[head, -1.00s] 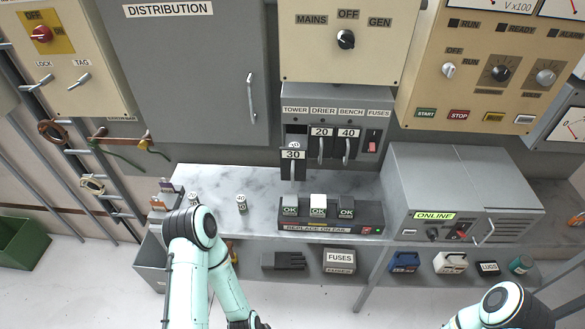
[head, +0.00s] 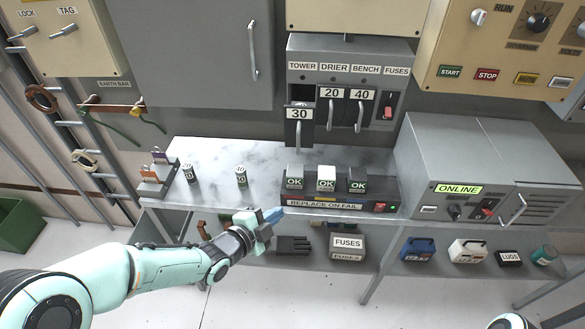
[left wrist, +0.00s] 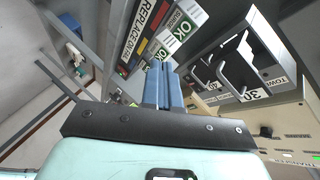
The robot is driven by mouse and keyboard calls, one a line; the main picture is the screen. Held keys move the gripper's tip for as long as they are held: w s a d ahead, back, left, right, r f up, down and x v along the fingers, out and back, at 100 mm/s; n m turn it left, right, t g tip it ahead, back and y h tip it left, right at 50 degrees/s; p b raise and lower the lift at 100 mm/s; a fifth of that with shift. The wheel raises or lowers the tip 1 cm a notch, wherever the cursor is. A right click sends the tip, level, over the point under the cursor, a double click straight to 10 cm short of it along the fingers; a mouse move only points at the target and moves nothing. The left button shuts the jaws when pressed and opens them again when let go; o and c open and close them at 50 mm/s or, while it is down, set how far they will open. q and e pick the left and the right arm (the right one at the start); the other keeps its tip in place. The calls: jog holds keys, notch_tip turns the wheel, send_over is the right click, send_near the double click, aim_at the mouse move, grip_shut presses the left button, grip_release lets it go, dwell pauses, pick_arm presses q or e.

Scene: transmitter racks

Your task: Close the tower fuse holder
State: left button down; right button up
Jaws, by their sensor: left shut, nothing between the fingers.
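The tower fuse holder (head: 299,125), marked 30, hangs tilted out and down from its slot under the TOWER label on the grey fuse panel (head: 348,52). The dark slot opening (head: 302,94) shows above it. In the left wrist view the tower holder (left wrist: 239,76) stands out with its handle, right of the fingers. My left gripper (head: 272,214) is shut and empty, in front of the bench edge, below and left of the holder and apart from it. Its blue fingers (left wrist: 157,88) lie together in the wrist view. My right gripper is not in view; only part of that arm shows at bottom right.
The drier holder (head: 332,108) and bench holder (head: 361,109) sit flush beside it. Loose fuses (head: 241,176) stand left. A grey ONLINE cabinet (head: 470,165) stands right.

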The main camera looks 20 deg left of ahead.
pick_arm(q)
notch_tip(320, 180, up, 11)
jog(key=s+m+t+h+b, duration=0.2)
jog(key=m+t+b, duration=0.15)
jog(key=m, duration=0.25)
jog(key=w+d+p, duration=0.1)
jog(key=w+p, duration=0.2)
jog(key=w, duration=0.9)
jog(key=shift+w+r, duration=0.25)
jog(key=shift+w, duration=0.1)
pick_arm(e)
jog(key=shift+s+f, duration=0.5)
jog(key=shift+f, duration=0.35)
